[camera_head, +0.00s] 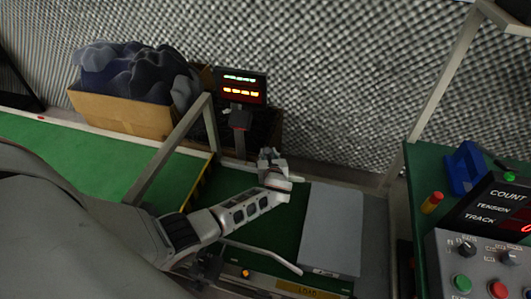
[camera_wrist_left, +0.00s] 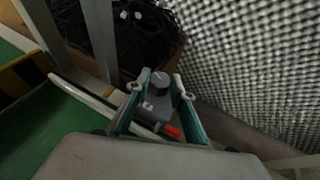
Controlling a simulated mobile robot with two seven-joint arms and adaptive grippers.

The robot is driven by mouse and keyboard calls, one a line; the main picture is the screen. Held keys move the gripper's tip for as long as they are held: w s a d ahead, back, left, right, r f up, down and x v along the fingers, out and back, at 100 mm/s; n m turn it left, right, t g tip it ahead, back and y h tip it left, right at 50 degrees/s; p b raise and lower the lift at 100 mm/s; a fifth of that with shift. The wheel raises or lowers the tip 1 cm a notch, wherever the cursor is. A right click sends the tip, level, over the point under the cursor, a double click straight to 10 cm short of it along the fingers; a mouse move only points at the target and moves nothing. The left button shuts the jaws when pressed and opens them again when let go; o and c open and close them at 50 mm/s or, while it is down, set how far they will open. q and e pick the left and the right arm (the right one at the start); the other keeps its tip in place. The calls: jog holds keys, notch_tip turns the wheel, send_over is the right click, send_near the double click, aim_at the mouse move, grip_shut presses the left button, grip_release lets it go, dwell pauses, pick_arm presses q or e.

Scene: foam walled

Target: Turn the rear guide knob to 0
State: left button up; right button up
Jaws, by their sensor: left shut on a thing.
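The rear guide knob (camera_wrist_left: 160,80) is a small dark round knob on a grey block (camera_wrist_left: 158,105) in the left wrist view. A small white label is on the block, too small to read, and a red piece (camera_wrist_left: 172,131) sticks out near its lower end. My left gripper (camera_wrist_left: 161,78) has its teal-edged fingers on both sides of the knob and is shut on it. In the head view my left gripper (camera_head: 272,160) is at the far end of the green bed and hides the knob. The knob's setting cannot be read. My right gripper is not in view.
A grey panel (camera_head: 331,230) lies right of my left arm. A metal frame post (camera_head: 172,150) stands left of it. Behind are a display (camera_head: 241,86) with green and amber bars and a cardboard box (camera_head: 120,112) of dark foam. A control panel (camera_head: 480,262) is at right.

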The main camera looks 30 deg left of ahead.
pick_arm(q)
jog(key=shift+s+a+f+m+t+h+p, duration=0.1)
jog(key=shift+m+t+h+p, duration=0.3)
jog(key=shift+m+h, duration=0.3)
jog(key=shift+s+a+m+t+h+p, duration=0.1)
jog(key=shift+m+t+h+p, duration=0.3)
jog(key=shift+m+h, duration=0.3)
jog(key=shift+d+f, duration=0.1)
jog(key=o, duration=1.1)
jog(key=shift+o, duration=0.2)
jog(key=shift+w, duration=0.1)
jog(key=v, duration=1.2)
